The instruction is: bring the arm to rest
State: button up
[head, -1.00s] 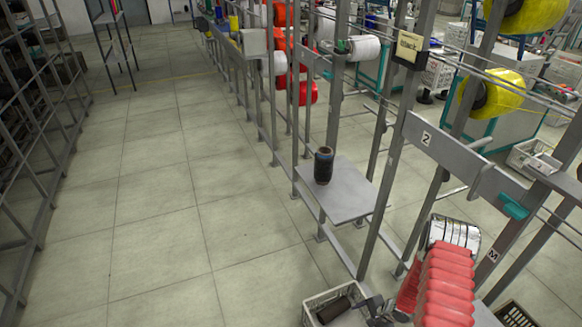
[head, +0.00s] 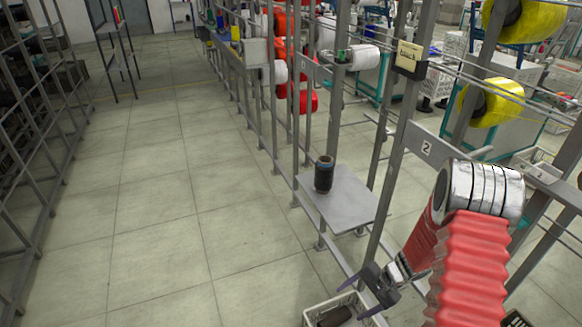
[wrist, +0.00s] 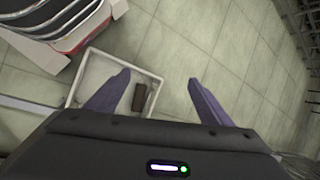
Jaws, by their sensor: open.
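My gripper (head: 366,288) is low at the right in the head view, at the end of my red-sleeved arm. In the wrist view its two purple fingers (wrist: 158,78) stand wide apart with nothing held between them. A white crate (head: 307,315) is beside and below the gripper at the bottom edge; it also shows beneath the fingers in the wrist view (wrist: 79,77). A dark bobbin (head: 334,316) lies in the crate, also seen in the wrist view (wrist: 140,97). The gripper partly hides the crate.
A black bobbin (head: 324,174) stands upright on a grey plate (head: 350,205) fixed to the rack. Rack posts (head: 381,170) and yellow spools (head: 490,102) are close to my arm. The tiled floor (head: 160,230) on the left is clear.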

jog(key=s+a+r+n+t+h, duration=0.1)
jog(key=s+r, duration=0.5)
jog(key=r, duration=0.8)
jog(key=s+a+r+n+t+h, duration=0.2)
jog(key=s+r+n, duration=0.3)
jog(key=r, duration=0.9)
jog(key=s+a+r+n+t+h, duration=0.1)
jog(key=s+r+n+h, duration=0.2)
jog(key=s+r, duration=0.5)
notch_tip(320, 180, up, 6)
jog(key=shift+s+a+r+n+t, duration=0.15)
jog(key=shift+s+r+n+t, duration=0.05)
jog(key=shift+s+n+t, duration=0.1)
jog(key=shift+c, duration=0.4)
